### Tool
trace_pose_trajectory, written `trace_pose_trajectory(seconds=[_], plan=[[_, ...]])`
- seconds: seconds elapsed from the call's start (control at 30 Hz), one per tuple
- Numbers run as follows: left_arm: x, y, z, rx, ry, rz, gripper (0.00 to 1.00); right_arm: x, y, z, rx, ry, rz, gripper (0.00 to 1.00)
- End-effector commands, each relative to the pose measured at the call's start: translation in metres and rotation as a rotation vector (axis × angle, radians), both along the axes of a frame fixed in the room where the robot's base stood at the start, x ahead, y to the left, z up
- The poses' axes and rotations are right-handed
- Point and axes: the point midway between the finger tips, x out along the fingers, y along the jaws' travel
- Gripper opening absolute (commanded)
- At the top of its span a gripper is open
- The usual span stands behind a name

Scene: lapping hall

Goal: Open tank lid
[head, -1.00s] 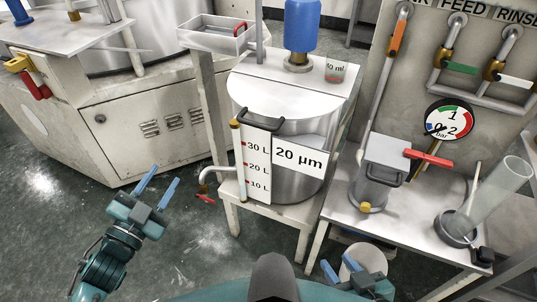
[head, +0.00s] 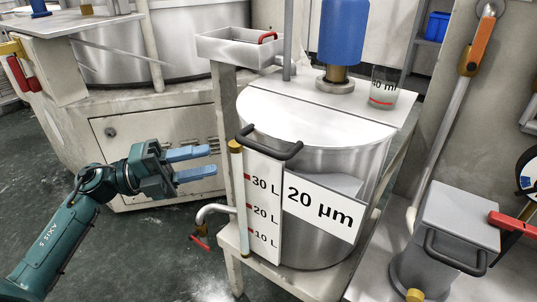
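The tank (head: 330,253) is a round metal vessel with a "20 µm" label and a level scale marked 10 L, 20 L and 30 L. Its pale lid (head: 310,118) lies flat on top, and a dark bar handle (head: 268,142) sits at the lid's front edge. My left gripper (head: 210,164) is left of the tank, fingers apart with nothing between them, pointing right toward the handle. A gap separates it from the handle. My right gripper is out of view.
A blue motor (head: 342,32) and a glass beaker (head: 383,88) stand behind the lid. A small tray (head: 225,46) is at the back left. A tap (head: 212,211) juts from the tank's left. A grey box with a handle (head: 455,222) stands at right.

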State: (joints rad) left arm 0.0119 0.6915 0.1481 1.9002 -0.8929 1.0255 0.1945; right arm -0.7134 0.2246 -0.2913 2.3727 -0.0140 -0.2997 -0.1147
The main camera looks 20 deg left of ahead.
Motion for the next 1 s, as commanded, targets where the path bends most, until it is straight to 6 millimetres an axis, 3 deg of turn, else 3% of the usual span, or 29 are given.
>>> trace_pose_trajectory(seconds=[0.3, 0.5, 0.7, 1.0], plan=[[0.026, -0.060, 0.012, -0.006, -0.004, -0.003, 0.36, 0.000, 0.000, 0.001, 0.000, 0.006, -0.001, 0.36], [0.041, -0.090, 0.016, -0.006, -0.003, -0.001, 0.36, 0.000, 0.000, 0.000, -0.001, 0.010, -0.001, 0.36], [0.047, -0.104, 0.017, -0.004, -0.001, 0.000, 0.36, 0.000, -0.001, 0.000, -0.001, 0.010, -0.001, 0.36], [0.047, -0.105, 0.017, -0.004, 0.001, 0.000, 0.36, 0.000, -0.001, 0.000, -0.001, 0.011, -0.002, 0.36]])
